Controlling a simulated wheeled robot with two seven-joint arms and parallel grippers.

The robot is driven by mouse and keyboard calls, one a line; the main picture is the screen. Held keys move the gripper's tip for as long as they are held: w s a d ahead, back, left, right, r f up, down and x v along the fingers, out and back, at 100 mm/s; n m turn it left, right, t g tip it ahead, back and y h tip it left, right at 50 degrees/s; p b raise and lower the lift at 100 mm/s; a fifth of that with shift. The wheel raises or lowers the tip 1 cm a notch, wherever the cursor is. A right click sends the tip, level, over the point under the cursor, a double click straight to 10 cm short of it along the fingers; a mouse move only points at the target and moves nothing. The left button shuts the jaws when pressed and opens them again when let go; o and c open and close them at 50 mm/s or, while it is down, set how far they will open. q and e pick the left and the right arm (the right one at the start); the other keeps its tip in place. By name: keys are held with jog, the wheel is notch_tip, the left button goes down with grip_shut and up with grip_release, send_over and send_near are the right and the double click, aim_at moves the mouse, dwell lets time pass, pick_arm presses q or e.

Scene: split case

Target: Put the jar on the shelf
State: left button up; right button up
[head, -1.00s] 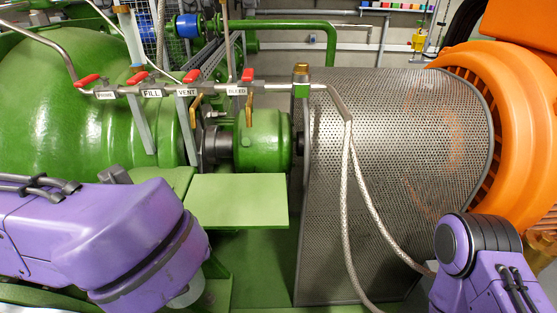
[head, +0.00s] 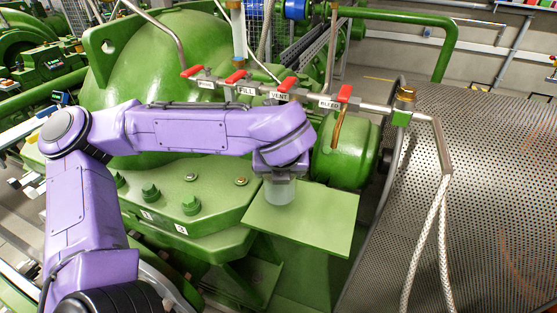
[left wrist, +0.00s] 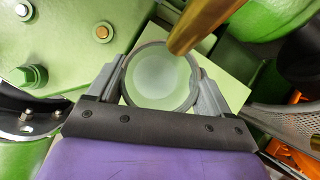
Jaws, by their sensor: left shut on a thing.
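The jar (head: 280,191) is a pale, translucent cylinder, about upright, at the left part of the green shelf plate (head: 318,226) in the head view. I cannot tell whether its base touches the plate. My left gripper (head: 281,176) is shut on the jar from above. In the left wrist view the grey fingers (left wrist: 159,88) stand on both sides of the jar's round rim (left wrist: 160,104), with the pale green shelf (left wrist: 234,88) beneath. The jar's lower side is hidden there. My right gripper is not in view.
A pipe with red-handled valves (head: 283,85) runs just behind and above my left wrist. A brass-coloured rod (left wrist: 204,22) reaches over the jar's rim in the left wrist view. A braided hose (head: 430,225) hangs right of the shelf. The shelf's right part is bare.

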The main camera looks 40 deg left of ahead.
pick_arm(q)
jog(key=shift+w+a+f+p, duration=0.4)
jog(key=shift+w+a+p, duration=0.05)
jog(key=shift+w+a, duration=0.4)
jog(key=shift+f, duration=0.35)
jog(key=shift+d, duration=0.1)
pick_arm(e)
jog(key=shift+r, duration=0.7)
pick_arm(q)
jog(key=shift+f, duration=0.1)
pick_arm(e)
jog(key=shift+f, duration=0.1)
pick_arm(q)
jog(key=shift+f+b, duration=0.15)
jog(key=shift+b, duration=0.15)
jog(key=o, duration=1)
